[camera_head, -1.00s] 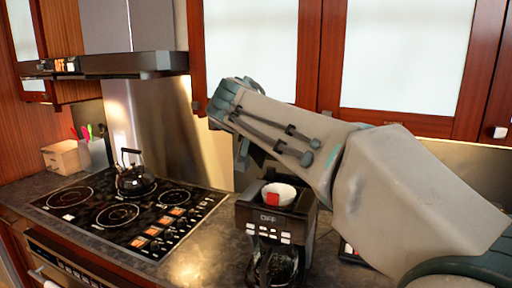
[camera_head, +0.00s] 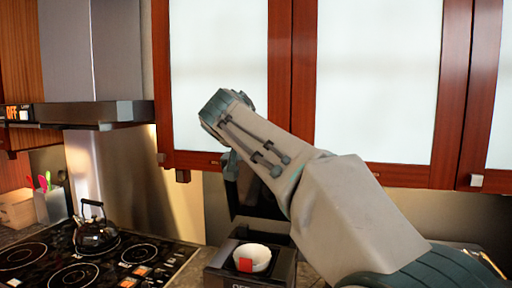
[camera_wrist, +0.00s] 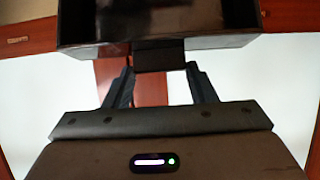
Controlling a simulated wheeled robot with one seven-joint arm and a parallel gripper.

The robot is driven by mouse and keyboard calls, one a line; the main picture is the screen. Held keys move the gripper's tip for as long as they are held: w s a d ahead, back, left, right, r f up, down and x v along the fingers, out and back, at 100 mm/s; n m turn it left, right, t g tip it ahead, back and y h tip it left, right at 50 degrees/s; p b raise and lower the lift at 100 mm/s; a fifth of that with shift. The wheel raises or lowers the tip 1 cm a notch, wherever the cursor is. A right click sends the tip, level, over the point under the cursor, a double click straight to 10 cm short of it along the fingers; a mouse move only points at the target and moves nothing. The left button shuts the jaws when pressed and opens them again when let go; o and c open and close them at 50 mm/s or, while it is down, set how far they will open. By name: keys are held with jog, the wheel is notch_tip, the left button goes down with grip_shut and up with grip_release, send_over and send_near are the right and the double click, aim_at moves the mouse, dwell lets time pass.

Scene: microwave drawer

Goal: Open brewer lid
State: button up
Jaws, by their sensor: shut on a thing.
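The black coffee brewer (camera_head: 282,268) stands low in the head view, its lower part cut off by the frame. A white cup-shaped basket (camera_head: 260,250) with a red patch shows in its open top. The dark brewer lid (camera_head: 250,203) stands raised behind the basket, partly hidden by my arm. In the wrist view the lid (camera_wrist: 145,20) fills the top middle, with a small dark tab (camera_wrist: 155,57) at its edge. My gripper (camera_wrist: 158,70) is shut on this tab. In the head view my gripper is mostly hidden behind my wrist.
Wall cabinets (camera_head: 382,80) with frosted doors hang close behind my arm. A range hood (camera_head: 90,113) is at left. A black kettle (camera_head: 97,235) stands on the cooktop (camera_head: 135,252), left of the brewer.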

jog(key=shift+r, duration=0.2)
jog(key=o, duration=1.4)
jog(key=shift+s, duration=0.1)
jog(key=shift+f, duration=0.1)
jog(key=b+v, duration=0.2)
jog(key=v, duration=1.2)
jog(key=shift+b, duration=0.4)
